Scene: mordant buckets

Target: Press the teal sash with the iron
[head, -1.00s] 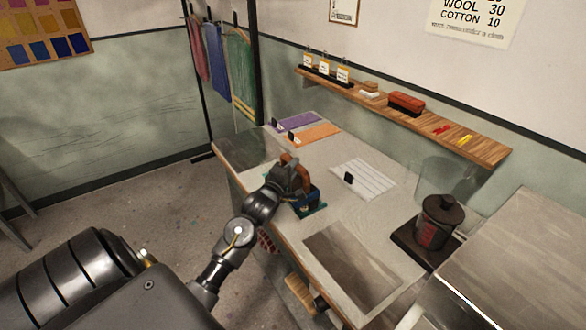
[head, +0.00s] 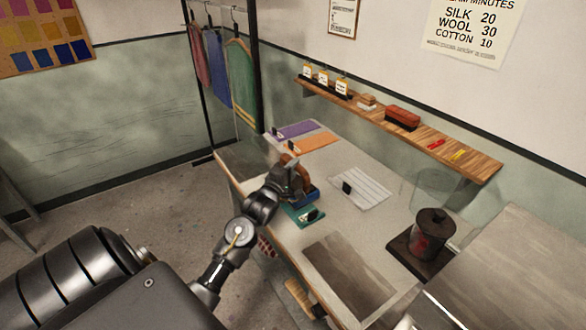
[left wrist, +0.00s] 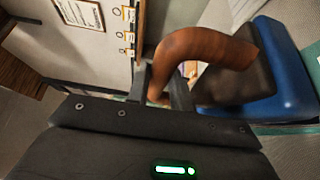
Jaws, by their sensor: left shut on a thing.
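The iron has a brown curved handle and a dark body over a blue base (head: 306,198). It is at the far edge of the teal sash (head: 292,214), which lies flat on the worktable with a black-and-white tag on it. My left gripper (head: 290,178) is shut on the iron's handle. In the left wrist view the brown handle (left wrist: 210,45) passes between the fingers, and a strip of teal sash (left wrist: 290,129) shows below the blue base. Whether the iron touches the sash or hangs just above it, I cannot tell. My right gripper is out of view.
Purple (head: 297,129) and orange (head: 312,143) cloths lie at the table's far end, a striped white cloth (head: 362,188) right of the iron. A dark canister (head: 433,230) stands on a dark plate at right. A wooden shelf (head: 470,160) runs along the wall.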

